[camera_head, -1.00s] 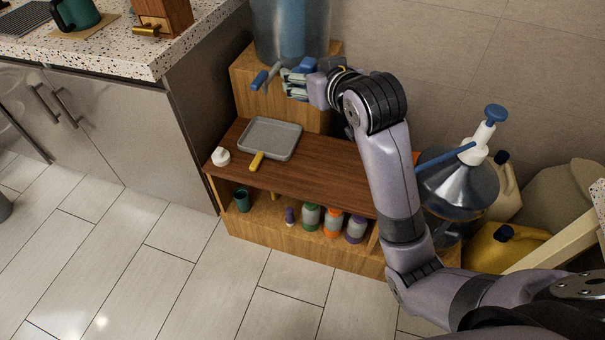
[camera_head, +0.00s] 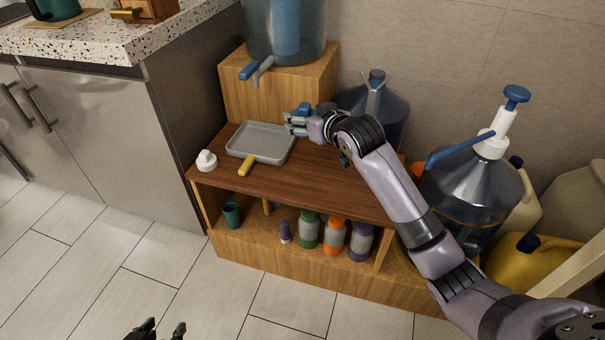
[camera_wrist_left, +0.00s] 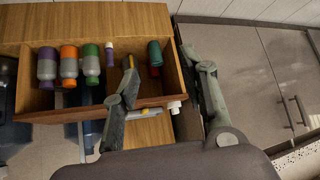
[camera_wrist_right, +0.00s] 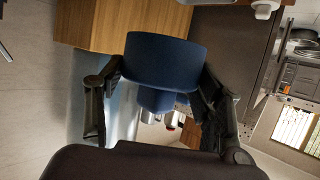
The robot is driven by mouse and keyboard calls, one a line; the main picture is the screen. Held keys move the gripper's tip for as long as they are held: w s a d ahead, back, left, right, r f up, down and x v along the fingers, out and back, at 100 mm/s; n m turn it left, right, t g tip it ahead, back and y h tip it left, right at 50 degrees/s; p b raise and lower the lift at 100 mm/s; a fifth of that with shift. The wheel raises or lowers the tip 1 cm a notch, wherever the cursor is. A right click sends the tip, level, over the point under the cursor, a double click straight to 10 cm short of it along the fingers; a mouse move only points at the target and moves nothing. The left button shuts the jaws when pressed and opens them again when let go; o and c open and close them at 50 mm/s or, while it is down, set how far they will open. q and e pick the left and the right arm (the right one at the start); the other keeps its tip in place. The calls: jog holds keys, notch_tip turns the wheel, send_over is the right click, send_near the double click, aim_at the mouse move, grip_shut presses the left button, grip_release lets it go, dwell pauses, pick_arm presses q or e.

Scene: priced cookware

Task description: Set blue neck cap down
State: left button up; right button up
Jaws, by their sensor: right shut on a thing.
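The blue neck cap (camera_head: 304,109) is held in my right gripper (camera_head: 291,123), over the wooden shelf top (camera_head: 330,178) and just right of the grey tray. In the right wrist view, the blue cap (camera_wrist_right: 165,60) fills the space between both fingers of the gripper (camera_wrist_right: 160,84). I cannot tell whether the cap touches the shelf top. My left gripper (camera_head: 163,331) shows only its fingertips at the bottom edge, low above the floor. In the left wrist view the left gripper (camera_wrist_left: 168,72) is open and empty, with the lower shelf beyond it.
A grey tray with a yellow handle (camera_head: 262,141) and a white cap (camera_head: 206,160) are on the shelf top. A wooden block (camera_head: 268,93) bears a tapped water container (camera_head: 285,32). Large bottles stand behind and right (camera_head: 474,180). The shelf top's front middle is clear.

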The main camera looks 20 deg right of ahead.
notch_tip(320, 180, down, 8)
jog(key=shift+r+b, duration=0.2)
jog(key=shift+b, duration=1)
pick_arm(q)
jog(key=w+d+r+t+h+b, duration=0.1)
jog(key=w+d+r+t+h, duration=0.1)
jog(key=w+r+t, duration=0.4)
jog(key=w+d+r+t+h, duration=0.1)
jog(key=w+d+r+t, duration=0.2)
jog(key=r, duration=0.5)
pick_arm(e)
jog(key=b, duration=0.2)
send_over(306, 184)
notch_tip(306, 184, down, 7)
jog(key=shift+f, duration=0.15)
notch_tip(306, 184, down, 4)
jog(key=shift+r+b, duration=0.2)
jog(key=shift+b, duration=0.35)
pick_arm(q)
jog(key=s+r+t+h, duration=0.3)
jog(key=s+r+t, duration=0.2)
jog(key=r+t, duration=0.3)
notch_tip(306, 184, up, 4)
jog(key=shift+s+a+m+t, duration=0.2)
jog(key=shift+s+m+t, duration=0.15)
jog(key=shift+m+t, duration=0.05)
pick_arm(e)
jog(key=shift+f, duration=0.15)
jog(key=o, duration=1.2)
